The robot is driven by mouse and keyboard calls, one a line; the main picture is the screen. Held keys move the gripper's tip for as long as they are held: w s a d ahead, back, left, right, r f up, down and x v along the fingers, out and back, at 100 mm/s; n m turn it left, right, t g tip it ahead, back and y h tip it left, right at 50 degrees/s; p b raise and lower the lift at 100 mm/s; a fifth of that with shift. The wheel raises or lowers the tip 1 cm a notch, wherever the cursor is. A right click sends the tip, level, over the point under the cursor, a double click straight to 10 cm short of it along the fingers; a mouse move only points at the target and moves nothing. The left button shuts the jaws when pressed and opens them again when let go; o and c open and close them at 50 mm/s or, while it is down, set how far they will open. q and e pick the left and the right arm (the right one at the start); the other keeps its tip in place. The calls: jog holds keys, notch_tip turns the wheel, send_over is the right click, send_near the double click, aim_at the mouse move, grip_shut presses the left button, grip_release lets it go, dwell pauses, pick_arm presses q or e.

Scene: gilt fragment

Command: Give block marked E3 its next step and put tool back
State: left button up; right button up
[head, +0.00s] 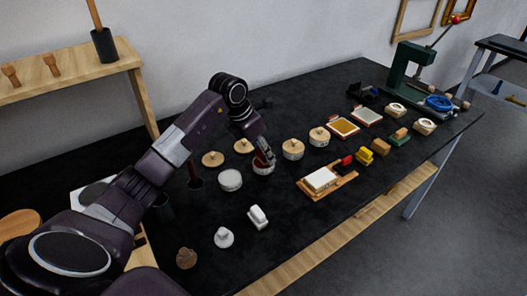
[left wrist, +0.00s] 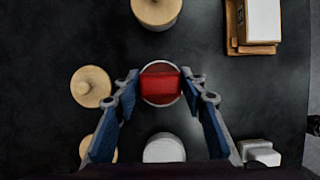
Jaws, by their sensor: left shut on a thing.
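My left gripper (head: 265,160) is over the middle of the dark table (head: 330,225). In the left wrist view its fingers (left wrist: 160,85) are shut on a red tool (left wrist: 161,82). The red tool is right over a round pale-rimmed pot (left wrist: 160,104), which also shows in the head view (head: 263,169); I cannot tell whether it dips into it. A white block (head: 320,179) lies on a wooden board (head: 344,183) to the right, also at the top right of the left wrist view (left wrist: 262,20). No E3 mark is legible. My right gripper is not in view.
Wooden-lidded pots (head: 293,150) and a pale round pot (head: 230,181) stand close to the gripper. A green press (head: 411,67) stands at the far end. The front middle of the table is clear.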

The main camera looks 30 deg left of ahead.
pick_arm(q)
jog(key=shift+f, duration=0.35)
dwell(0.3)
jog(key=shift+f+b, duration=0.25)
jog(key=shift+b, duration=0.15)
dwell(0.7)
jog(key=shift+r+p, duration=0.4)
jog(key=shift+r, duration=0.1)
jog(key=shift+r+p, duration=2.05)
jog(key=shift+r, duration=1.05)
